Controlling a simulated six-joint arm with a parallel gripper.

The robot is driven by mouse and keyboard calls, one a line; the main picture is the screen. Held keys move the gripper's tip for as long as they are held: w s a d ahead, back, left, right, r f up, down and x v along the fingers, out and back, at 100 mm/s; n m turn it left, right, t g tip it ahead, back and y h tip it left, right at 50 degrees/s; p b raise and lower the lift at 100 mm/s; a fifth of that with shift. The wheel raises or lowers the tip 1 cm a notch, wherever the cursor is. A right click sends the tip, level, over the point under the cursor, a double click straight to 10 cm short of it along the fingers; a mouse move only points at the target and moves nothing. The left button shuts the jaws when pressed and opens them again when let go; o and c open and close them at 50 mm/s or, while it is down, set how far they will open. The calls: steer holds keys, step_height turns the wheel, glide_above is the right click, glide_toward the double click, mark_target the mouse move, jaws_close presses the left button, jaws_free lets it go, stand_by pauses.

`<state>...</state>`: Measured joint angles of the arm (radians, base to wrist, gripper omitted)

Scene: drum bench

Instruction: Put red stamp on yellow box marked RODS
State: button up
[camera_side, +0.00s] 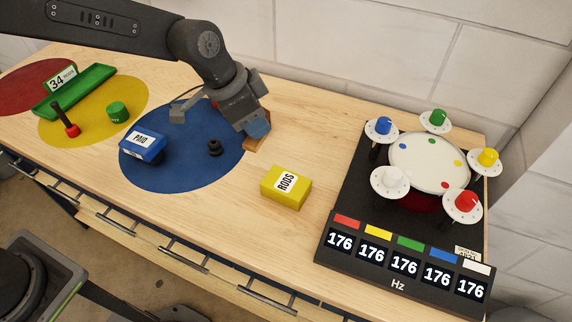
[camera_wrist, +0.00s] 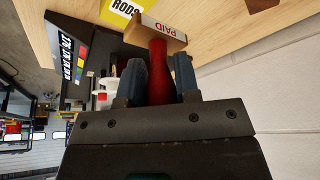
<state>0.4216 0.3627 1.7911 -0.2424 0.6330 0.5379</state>
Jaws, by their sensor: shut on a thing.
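The yellow box (camera_side: 284,190) marked RODS sits on the bare wood right of the blue circle. Part of the yellow box (camera_wrist: 122,9) shows at the top of the wrist view. My gripper (camera_side: 257,130) is above the bench, up and to the left of the yellow box in the side view. In the wrist view, my gripper (camera_wrist: 159,80) is shut on the upright handle of the red stamp (camera_wrist: 158,62). Its wooden base reads PAID. In the side view, only the stamp's wooden base (camera_side: 255,146) shows clearly; the gripper hides the handle. The stamp is apart from the box.
A drum unit (camera_side: 405,260) with coloured knobs stands at the right. A green tray (camera_side: 75,91) is at the far left. Wood around the yellow box is clear.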

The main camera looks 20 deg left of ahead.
steer(key=d+f, duration=0.1)
steer(key=d, duration=0.1)
steer(key=d+f, duration=0.1)
steer(key=d, duration=0.1)
steer(key=d+f, duration=0.2)
steer(key=shift+s+d, duration=0.2)
steer(key=shift+s, duration=0.2)
steer(key=shift+f, duration=1.95)
steer(key=shift+f, duration=0.2)
steer(key=o, duration=0.9)
steer(key=shift+r, duration=0.1)
steer(key=v, duration=1.2)
steer(key=shift+r, duration=0.2)
